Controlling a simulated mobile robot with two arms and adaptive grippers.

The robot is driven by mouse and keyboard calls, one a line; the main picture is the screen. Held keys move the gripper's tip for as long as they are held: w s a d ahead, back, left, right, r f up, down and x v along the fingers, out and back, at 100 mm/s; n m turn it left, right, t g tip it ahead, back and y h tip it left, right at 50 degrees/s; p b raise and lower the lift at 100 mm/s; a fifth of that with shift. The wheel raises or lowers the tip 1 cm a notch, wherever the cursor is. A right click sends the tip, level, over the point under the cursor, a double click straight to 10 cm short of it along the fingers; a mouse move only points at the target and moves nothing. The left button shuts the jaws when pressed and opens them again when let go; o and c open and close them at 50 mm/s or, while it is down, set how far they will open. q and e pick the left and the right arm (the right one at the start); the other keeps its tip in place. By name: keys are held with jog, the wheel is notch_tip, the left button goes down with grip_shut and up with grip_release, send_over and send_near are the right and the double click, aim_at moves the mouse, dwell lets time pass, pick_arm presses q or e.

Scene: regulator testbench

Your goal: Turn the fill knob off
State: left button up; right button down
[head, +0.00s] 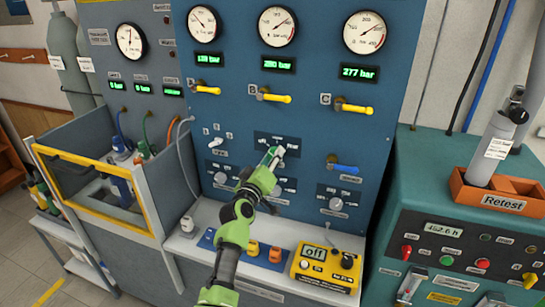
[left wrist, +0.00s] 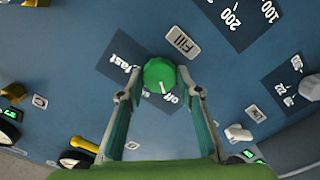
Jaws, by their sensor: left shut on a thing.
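The fill knob (left wrist: 160,73) is green and round, on the blue panel (head: 300,110). In the left wrist view it sits beside the "Fill" label (left wrist: 180,42), with "fast" to its upper left and "off" at its lower right. Its white mark is on its lower side, toward the "off" lettering. My left gripper (left wrist: 160,80) has one finger on each side of the knob and is shut on it. In the head view my left gripper (head: 273,155) reaches the middle of the panel and largely hides the knob. My right gripper is not in view.
Yellow valve handles (head: 274,97) and round gauges (head: 277,27) are above the gripper. A blue handle (head: 343,167) is to its right. A yellow meter (head: 325,268) stands on the ledge below. A teal cabinet (head: 450,160) is at the right.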

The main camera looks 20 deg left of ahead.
pick_arm(q)
jog(key=shift+n, duration=0.6)
jog(key=o, duration=1.1)
jog(key=s, duration=1.2)
jog(key=shift+a, duration=0.2)
